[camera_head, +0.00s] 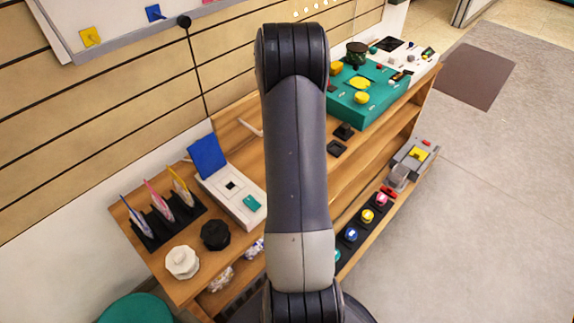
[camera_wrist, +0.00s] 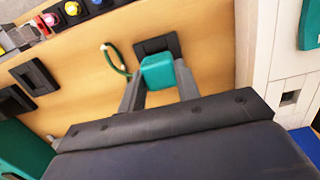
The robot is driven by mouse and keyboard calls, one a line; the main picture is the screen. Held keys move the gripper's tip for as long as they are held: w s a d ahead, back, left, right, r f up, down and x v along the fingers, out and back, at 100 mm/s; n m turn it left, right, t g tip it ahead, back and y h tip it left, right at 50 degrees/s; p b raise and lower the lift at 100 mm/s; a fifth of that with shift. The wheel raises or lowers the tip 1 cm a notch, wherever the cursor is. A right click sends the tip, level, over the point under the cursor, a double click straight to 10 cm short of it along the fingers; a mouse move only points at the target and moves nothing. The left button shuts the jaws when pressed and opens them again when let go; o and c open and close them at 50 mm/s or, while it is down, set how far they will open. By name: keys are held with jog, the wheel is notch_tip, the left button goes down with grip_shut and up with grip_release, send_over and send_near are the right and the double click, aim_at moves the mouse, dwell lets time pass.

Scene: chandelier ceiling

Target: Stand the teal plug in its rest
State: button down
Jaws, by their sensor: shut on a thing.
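My gripper (camera_wrist: 158,92) is shut on the teal plug (camera_wrist: 158,72), a blocky piece held between the two grey fingers in the wrist view. A black square frame (camera_wrist: 149,47), which looks like a rest, lies on the wooden top just beyond the plug. The plug overlaps its near edge in the picture, and I cannot tell whether they touch. A thin green loop (camera_wrist: 109,61) lies left of the plug; whether it joins the plug is unclear. In the head view my arm hides the gripper and plug.
Two more black square pieces (camera_wrist: 37,76) (camera_wrist: 12,104) lie to the left in the wrist view. A white box (camera_head: 225,190) with a blue lid (camera_head: 207,156) stands close by. A teal block with yellow knobs (camera_head: 372,100) stands farther along the bench.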

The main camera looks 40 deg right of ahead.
jog(key=shift+f+b, duration=0.55)
jog(key=shift+f, duration=0.25)
dwell(0.8)
jog(key=c, duration=0.9)
grip_release()
jog(key=shift+c, duration=1.4)
jog(key=shift+r, duration=0.1)
jog(key=shift+r+p, duration=3.25)
jog(key=shift+r, duration=1.2)
jog(key=shift+f, duration=0.15)
